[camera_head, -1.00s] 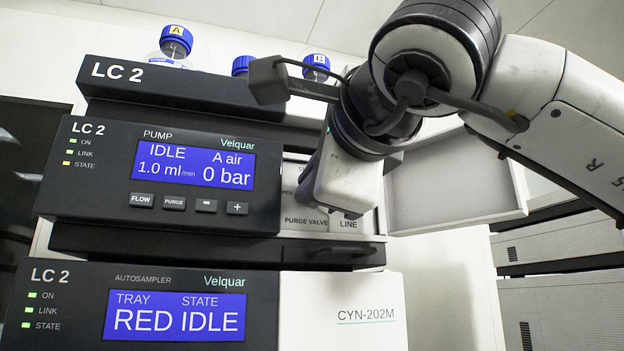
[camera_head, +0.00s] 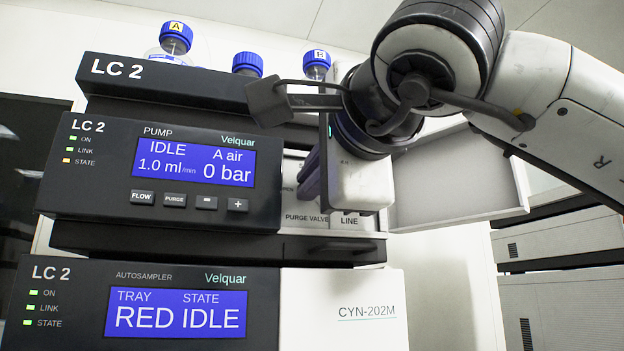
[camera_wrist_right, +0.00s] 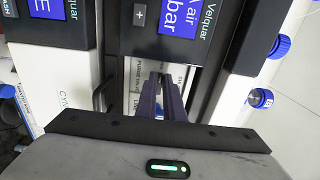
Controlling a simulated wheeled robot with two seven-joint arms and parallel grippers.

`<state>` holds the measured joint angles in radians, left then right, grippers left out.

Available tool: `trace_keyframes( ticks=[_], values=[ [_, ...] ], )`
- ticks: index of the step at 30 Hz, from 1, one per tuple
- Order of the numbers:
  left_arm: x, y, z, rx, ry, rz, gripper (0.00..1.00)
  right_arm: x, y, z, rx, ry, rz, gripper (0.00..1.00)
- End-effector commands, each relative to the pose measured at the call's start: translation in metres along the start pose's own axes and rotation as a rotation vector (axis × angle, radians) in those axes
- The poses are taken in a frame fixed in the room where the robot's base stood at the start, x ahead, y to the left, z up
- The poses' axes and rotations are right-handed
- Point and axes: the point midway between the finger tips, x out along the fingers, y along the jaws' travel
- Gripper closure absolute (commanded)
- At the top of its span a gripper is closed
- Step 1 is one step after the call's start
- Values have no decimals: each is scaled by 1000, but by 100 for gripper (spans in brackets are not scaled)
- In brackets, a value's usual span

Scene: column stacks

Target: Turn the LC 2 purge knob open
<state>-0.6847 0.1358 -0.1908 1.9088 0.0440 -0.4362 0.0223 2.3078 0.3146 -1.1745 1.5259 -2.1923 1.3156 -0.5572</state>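The LC 2 pump (camera_head: 90,205) is the upper dark module with a blue screen reading IDLE, A air and 0 bar. To its right is a recessed panel labelled PURGE VALVE (camera_head: 304,217) and LINE. The purge knob is not visible behind my right gripper. My right gripper (camera_head: 308,178) is in front of this panel with its dark fingers pointing into the recess. In the right wrist view the fingers (camera_wrist_right: 161,90) stand close together with a narrow gap. Whether they hold the knob cannot be seen. My left gripper is not in view.
An open pale door (camera_head: 455,185) stands to the right of the recess, close to my right wrist. The autosampler (camera_head: 60,335) is below the pump. Blue-capped bottles (camera_head: 176,38) stand on top. A dark ledge (camera_head: 215,245) runs under the panel.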

Motion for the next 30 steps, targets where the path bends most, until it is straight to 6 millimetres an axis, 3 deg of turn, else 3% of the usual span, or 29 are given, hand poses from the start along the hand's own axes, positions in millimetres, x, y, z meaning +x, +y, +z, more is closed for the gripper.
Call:
trace_keyframes(
  ticks=[3, 14, 30],
  values=[
    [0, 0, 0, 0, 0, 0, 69, 0, 0, 1, 0, -1, -1, 74],
    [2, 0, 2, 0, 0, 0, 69, -6, 1, 0, 1, 0, 0, 74],
    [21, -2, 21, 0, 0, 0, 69, -95, 1, 0, 1, 0, -1, 74]
  ],
)
